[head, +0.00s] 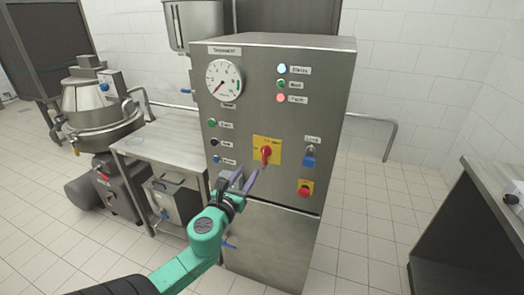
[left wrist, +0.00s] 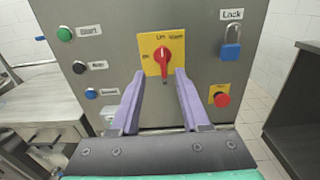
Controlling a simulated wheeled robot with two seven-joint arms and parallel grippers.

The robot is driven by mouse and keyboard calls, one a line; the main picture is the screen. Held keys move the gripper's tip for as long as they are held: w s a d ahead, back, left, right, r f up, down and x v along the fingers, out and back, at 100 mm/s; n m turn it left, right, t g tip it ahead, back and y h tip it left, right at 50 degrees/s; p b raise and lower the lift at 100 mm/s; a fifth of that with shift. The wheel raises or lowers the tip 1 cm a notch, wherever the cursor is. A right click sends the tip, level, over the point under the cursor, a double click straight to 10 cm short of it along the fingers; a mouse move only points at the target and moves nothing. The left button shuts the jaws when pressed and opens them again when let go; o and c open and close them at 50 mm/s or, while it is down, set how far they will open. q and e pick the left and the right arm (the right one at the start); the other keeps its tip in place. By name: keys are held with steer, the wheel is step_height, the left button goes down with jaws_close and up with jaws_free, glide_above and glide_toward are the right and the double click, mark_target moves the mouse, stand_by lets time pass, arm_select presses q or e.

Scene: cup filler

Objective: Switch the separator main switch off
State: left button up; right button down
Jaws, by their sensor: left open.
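The main switch is a red rotary handle (head: 265,154) on a yellow plate (head: 273,143), on the front of a steel cabinet (head: 230,130). The handle points roughly downward. In the left wrist view the red handle (left wrist: 163,57) shows at the upper middle; its plate has small lettering, hard to read. My left gripper (head: 244,180) is open and empty, its purple fingers reaching toward the cabinet below the switch. In the left wrist view the left gripper's fingertips (left wrist: 160,74) flank the lower end of the handle; I see no contact. My right gripper is out of view.
A blue padlock (head: 309,158) hangs right of the switch. A red stop button (head: 305,189) sits below it. Several push buttons (head: 213,142) line the panel's left side. A gauge (head: 224,80) is above. A steel table (head: 165,145) stands left of the cabinet.

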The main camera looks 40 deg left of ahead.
mark_target(263, 151)
arm_select(q)
steer(key=x, duration=1.3)
steer(key=shift+d+p, duration=0.2)
steer(key=shift+p, duration=0.2)
steer(key=shift+s, duration=0.1)
jaws_close()
